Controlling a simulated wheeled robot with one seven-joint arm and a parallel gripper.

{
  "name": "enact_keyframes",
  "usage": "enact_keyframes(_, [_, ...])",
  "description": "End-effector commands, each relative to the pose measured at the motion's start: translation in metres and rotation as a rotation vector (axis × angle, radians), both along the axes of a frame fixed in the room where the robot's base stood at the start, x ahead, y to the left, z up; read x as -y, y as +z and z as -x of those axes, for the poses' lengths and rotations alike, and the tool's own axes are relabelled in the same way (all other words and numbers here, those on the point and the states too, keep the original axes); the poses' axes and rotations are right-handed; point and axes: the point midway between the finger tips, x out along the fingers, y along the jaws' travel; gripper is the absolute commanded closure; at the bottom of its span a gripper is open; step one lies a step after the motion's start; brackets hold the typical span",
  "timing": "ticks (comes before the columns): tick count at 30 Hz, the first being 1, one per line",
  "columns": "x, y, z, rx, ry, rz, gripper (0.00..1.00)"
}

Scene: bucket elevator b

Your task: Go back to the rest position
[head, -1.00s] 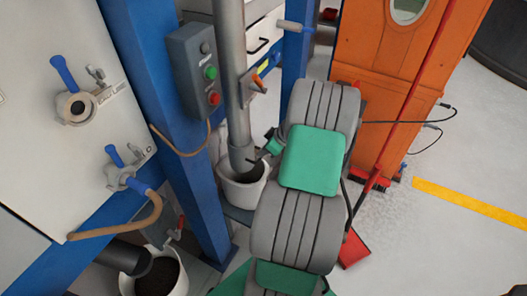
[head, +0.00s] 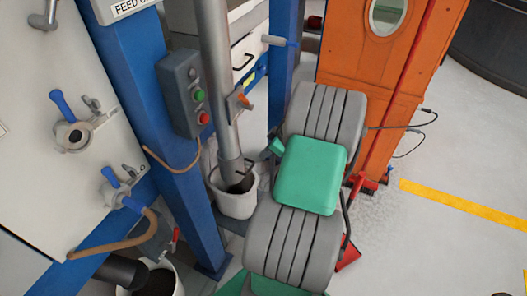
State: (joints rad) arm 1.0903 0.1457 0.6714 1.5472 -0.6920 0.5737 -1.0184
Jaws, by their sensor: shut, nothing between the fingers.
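My arm crosses the middle of the head view, with grey ribbed links and green covers. My gripper (head: 252,163) shows only in part, small and dark beyond the arm's left edge. It is shut and empty, close to the lower end of the grey pipe (head: 219,85) and above the rim of a white bucket (head: 236,205). Whether it touches the pipe cannot be told. The pipe's end reaches down into this bucket.
A control box (head: 181,93) with green and red buttons hangs on a blue post (head: 141,75). A white panel (head: 30,170) with blue-handled valves stands left. A second bucket (head: 178,277) holds dark material. An orange door (head: 386,75) and a red broom (head: 417,70) are right.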

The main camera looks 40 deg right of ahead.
Motion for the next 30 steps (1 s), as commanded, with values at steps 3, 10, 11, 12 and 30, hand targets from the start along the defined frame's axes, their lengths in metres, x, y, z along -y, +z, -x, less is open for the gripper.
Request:
enact_keyframes(3, [0.0,0.0,0.0,0.0,-0.002,0.0,1.0])
enact_keyframes(10, [0.0,-0.008,0.015,-0.121,-0.268,-0.164,1.0])
enact_keyframes(11, [-0.003,-0.016,0.025,-0.174,-0.343,-0.205,1.0])
enact_keyframes(12, [-0.012,-0.031,0.043,-0.255,-0.441,-0.263,1.0])
enact_keyframes(30, [-0.15,0.029,0.166,-0.702,-1.013,-0.151,1.0])
